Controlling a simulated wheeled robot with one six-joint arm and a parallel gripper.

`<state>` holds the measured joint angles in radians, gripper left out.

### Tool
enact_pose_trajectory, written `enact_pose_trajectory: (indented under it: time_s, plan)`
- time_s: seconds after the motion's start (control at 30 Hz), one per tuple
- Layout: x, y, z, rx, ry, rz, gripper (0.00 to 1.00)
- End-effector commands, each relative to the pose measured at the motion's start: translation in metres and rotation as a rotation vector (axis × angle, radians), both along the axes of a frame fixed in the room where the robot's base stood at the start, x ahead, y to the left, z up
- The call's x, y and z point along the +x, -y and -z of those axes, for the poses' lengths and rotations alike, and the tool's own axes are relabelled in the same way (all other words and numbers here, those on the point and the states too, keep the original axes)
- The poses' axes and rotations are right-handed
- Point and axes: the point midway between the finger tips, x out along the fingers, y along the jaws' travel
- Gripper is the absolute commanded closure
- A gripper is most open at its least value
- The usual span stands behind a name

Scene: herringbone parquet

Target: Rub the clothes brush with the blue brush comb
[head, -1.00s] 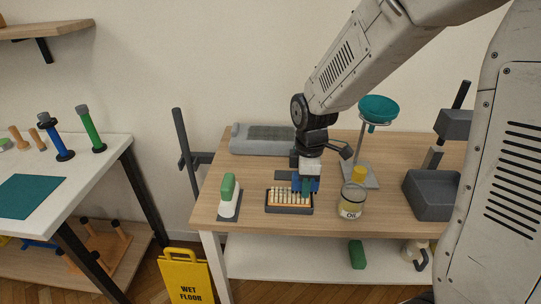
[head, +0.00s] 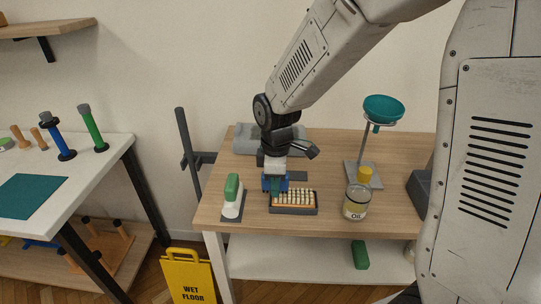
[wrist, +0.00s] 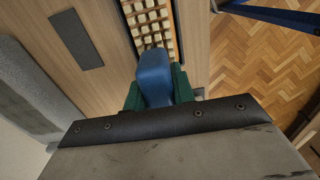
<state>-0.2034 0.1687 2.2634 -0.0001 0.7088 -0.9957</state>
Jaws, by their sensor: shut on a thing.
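The clothes brush (head: 294,208) lies on the wooden table with its rows of cream bristle tufts facing up in a dark frame. It also shows at the top of the wrist view (wrist: 149,24). My gripper (head: 277,184) is shut on the blue brush comb (head: 267,184), between green fingertips in the wrist view (wrist: 155,78). The comb is at the left end of the clothes brush, low over the tufts. Its lower edge is hidden, so I cannot tell whether it touches the bristles.
A green-and-white object (head: 232,196) stands close on the left. An oil jar (head: 356,204) and a stand with a teal funnel (head: 383,108) are on the right. A grey device (head: 246,140) lies behind. A yellow wet floor sign (head: 188,275) stands on the floor.

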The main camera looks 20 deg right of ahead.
Motion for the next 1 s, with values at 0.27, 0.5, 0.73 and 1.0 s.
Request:
enact_pose_trajectory:
  time_s: [0.27, 0.5, 0.73, 1.0]
  plan:
    - [0.000, 0.001, -0.033, 0.000, 0.002, 0.003, 1.00]
    - [0.000, -0.001, -0.055, 0.000, 0.002, 0.000, 1.00]
    - [0.000, -0.003, -0.075, 0.001, 0.001, -0.004, 1.00]
    - [-0.001, -0.004, -0.083, -0.001, -0.001, -0.005, 1.00]
